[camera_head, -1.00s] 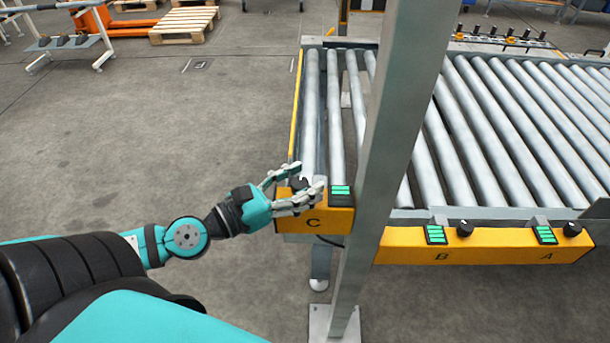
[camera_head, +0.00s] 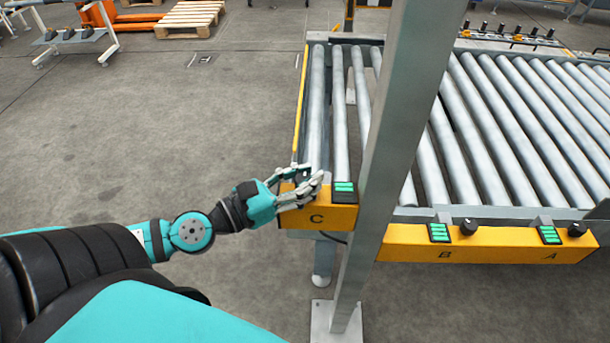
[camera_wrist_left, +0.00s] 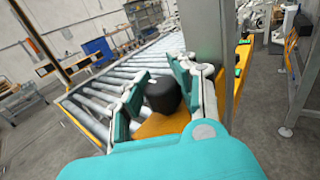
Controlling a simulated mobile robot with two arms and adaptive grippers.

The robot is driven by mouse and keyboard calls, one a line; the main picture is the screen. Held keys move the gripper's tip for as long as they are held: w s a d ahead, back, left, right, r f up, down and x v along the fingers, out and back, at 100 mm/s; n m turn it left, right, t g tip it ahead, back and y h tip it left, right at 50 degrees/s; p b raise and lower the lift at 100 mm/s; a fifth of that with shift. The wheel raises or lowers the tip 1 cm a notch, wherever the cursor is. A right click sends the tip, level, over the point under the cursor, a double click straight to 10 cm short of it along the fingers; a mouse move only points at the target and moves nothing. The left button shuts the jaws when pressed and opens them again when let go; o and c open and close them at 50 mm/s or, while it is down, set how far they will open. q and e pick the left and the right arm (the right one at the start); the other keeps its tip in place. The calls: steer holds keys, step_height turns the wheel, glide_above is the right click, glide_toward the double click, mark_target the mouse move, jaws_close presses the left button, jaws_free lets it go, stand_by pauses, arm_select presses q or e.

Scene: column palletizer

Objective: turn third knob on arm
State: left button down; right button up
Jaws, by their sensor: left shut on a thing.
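My left gripper (camera_head: 304,184) is at the yellow panel marked C (camera_head: 320,217), at the near left corner of the roller conveyor. In the left wrist view its fingers (camera_wrist_left: 160,95) are closed around a black knob (camera_wrist_left: 162,94) on that panel. In the head view the fingers hide this knob. Two other black knobs show on the long yellow panel (camera_head: 400,243): one by the letter B (camera_head: 469,227) and one by the letter A (camera_head: 577,229). My right gripper is not in view.
A grey metal post (camera_head: 375,170) stands just right of panel C, close to my gripper. The conveyor rollers (camera_head: 500,130) lie behind the panels. Green indicator displays (camera_head: 344,187) sit beside the knobs. The floor (camera_head: 170,140) to the left is clear.

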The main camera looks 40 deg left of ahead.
arm_select(q)
steer(key=n+y+p, duration=0.1)
steer(key=y+p, duration=0.1)
steer(key=n+t+y+p, duration=0.1)
steer(key=n+y+p, duration=0.1)
steer(key=p, duration=0.1)
steer(key=n+y+p, duration=0.1)
steer(key=y+p, duration=0.1)
steer(key=p, duration=0.1)
steer(key=shift+r+y, duration=0.3)
steer(key=shift+y, duration=0.1)
steer(key=shift+n+y+p, duration=0.4)
steer(key=shift+n+y, duration=0.2)
steer(key=n+y, duration=0.1)
steer(key=y, duration=0.1)
steer(key=n+y+p, duration=0.1)
steer(key=n+g+y, duration=0.1)
steer(key=y, duration=0.1)
steer(key=shift+f+n+y+p, duration=0.25)
steer(key=shift+n+y+p, duration=0.05)
steer(key=shift+n+p, duration=0.1)
steer(key=shift+f+n+g+y+p, duration=0.1)
steer(key=shift+n+g+y+p, duration=0.1)
steer(key=shift+n+g+y, duration=1.05)
steer(key=shift+n+g+y+p, duration=0.15)
steer(key=shift+n+g+y, duration=0.55)
steer(key=shift+y, duration=0.95)
steer(key=shift+n, duration=0.25)
